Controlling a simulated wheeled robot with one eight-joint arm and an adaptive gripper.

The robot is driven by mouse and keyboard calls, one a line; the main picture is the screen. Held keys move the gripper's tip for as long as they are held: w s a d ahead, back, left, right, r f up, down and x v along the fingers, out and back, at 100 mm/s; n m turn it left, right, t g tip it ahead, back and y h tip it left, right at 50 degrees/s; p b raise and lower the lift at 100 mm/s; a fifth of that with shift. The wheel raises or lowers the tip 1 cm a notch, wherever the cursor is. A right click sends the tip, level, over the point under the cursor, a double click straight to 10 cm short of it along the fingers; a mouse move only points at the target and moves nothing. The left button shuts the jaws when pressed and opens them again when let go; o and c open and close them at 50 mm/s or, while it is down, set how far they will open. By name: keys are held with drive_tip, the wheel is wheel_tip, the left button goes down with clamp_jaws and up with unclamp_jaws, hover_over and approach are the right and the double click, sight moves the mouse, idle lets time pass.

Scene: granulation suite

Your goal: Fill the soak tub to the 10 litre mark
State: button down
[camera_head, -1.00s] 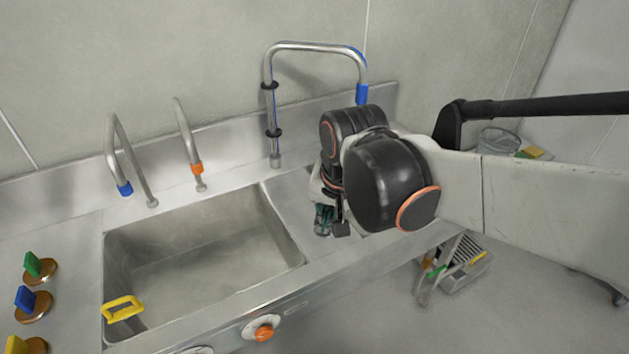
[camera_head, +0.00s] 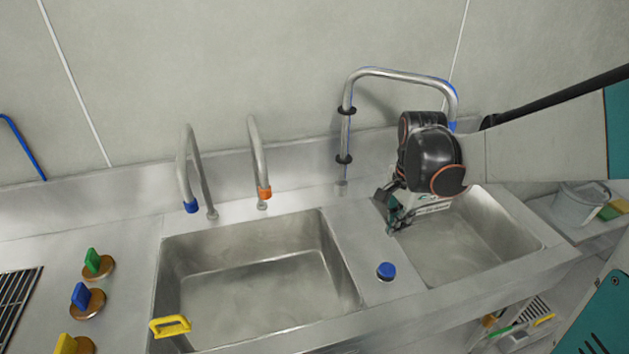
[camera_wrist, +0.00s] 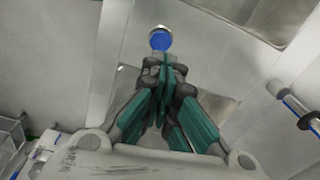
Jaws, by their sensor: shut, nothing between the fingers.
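A steel sink unit holds a left basin (camera_head: 255,285) and a right basin (camera_head: 475,235); I cannot tell which is the soak tub. No litre mark is readable and no running water shows. A round blue knob (camera_head: 386,271) stands on the divider between the basins. My gripper (camera_head: 393,222) is shut and empty, over the left side of the right basin, behind the knob in the head view. In the wrist view, the blue knob (camera_wrist: 160,39) lies just beyond my closed fingertips (camera_wrist: 163,66). The tall spout (camera_head: 405,74) with a blue tip rises behind the divider.
Two shorter spouts, one blue-tipped (camera_head: 190,205) and one orange-tipped (camera_head: 264,193), stand behind the left basin. Green (camera_head: 92,261), blue (camera_head: 81,296) and yellow (camera_head: 66,344) handles are on the left counter. A yellow loop (camera_head: 170,326) sits at the left basin's front rim.

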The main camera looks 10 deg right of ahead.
sight(387, 268)
drive_tip(key=shift+w+d+f+m+g, duration=0.15)
drive_tip(key=shift+w+d+f+m, duration=0.25)
drive_tip(key=shift+f, duration=0.2)
drive_tip(key=shift+w+d+f+m+g, duration=0.15)
drive_tip(key=shift+w+d+f+m, duration=0.1)
drive_tip(key=shift+w+f+m, duration=0.25)
wheel_tip(387, 268, down, 14)
drive_tip(key=b, duration=0.5)
